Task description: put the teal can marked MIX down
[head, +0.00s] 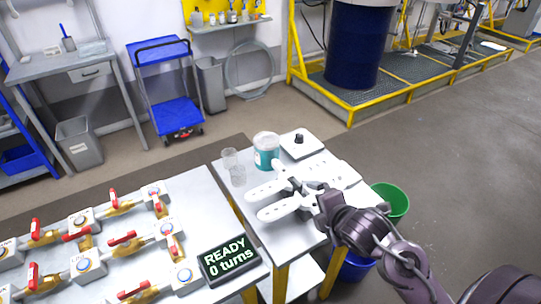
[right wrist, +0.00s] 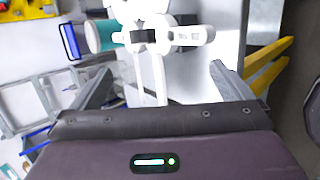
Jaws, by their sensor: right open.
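The teal can (head: 266,158) has a pale top and a white label whose lettering is too small to read. It stands upright near the far edge of the small white table (head: 243,202). The can also shows at upper left in the right wrist view (right wrist: 105,36). My right gripper (head: 293,179) reaches over the table from the right, nearer to me than the can. In the right wrist view its jaws (right wrist: 164,84) are spread wide. The can is beyond the jaws, apart from them. My left gripper is not in view.
A white part with several dotted arms (head: 265,190) lies by my right gripper, partly hidden. Clear jars (head: 230,160) stand left of the can; a white block with a black knob (head: 300,144) is right. A display (head: 229,262) reads READY, 0 turns. A green bucket (head: 392,201) stands beside.

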